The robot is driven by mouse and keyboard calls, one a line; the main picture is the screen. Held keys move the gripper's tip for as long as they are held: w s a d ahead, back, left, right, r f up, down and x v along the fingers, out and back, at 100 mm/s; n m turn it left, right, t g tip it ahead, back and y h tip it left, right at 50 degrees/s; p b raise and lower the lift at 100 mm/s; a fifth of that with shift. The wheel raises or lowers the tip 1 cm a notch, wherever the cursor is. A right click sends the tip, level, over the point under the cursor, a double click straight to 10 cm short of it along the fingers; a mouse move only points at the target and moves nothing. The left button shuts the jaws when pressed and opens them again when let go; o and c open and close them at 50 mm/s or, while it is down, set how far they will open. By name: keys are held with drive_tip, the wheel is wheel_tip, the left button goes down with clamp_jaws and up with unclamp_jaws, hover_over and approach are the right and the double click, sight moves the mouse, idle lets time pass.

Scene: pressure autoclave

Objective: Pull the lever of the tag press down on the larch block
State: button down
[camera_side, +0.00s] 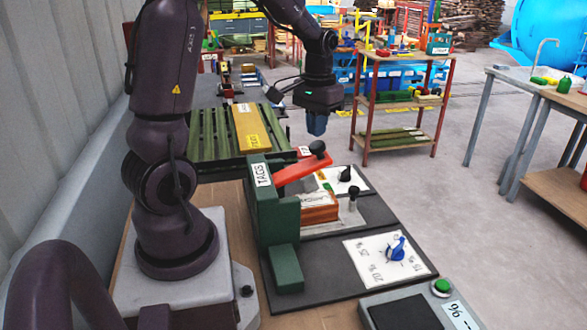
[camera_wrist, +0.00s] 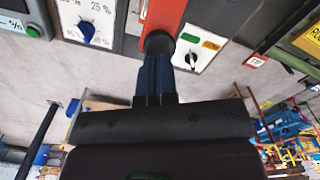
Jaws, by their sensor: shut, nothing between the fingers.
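The tag press (camera_side: 268,205) is a dark green frame labelled TAGS on the bench. Its red lever (camera_side: 303,169) slants up to the right and ends in a black knob (camera_side: 318,148). The orange-brown larch block (camera_side: 318,208) lies under the lever, with a gap between them. My gripper (camera_side: 317,130) is shut and points down just above the knob. In the wrist view the shut blue fingers (camera_wrist: 155,68) reach the black knob (camera_wrist: 158,43) at the end of the red lever (camera_wrist: 164,15). I cannot tell whether they touch it. The block is hidden in the wrist view.
A dial panel with a blue knob (camera_side: 396,249) and a panel with a black switch (camera_side: 345,174) lie beside the press. A black-topped peg (camera_side: 353,192) stands right of the block. A yellow plank (camera_side: 252,127) lies on green slats behind.

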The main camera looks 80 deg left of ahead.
sight(316, 144)
drive_tip(key=shift+f, duration=3.45)
drive_tip(key=shift+r, duration=4.55)
drive_tip(key=shift+f, duration=0.1)
drive_tip(key=shift+s+d+f, duration=0.25)
drive_tip(key=shift+s+d, duration=0.25)
drive_tip(key=shift+s, duration=0.05)
drive_tip(key=s+d+r+m+t, duration=0.2)
drive_tip(key=s+d+r+m, duration=0.1)
drive_tip(key=d, duration=0.6)
drive_tip(key=s+d+r+m+t, duration=0.3)
drive_tip(key=s+d+r, duration=0.2)
drive_tip(key=d, duration=0.5)
drive_tip(key=shift+r+t, duration=0.3)
drive_tip(key=shift+r, duration=0.15)
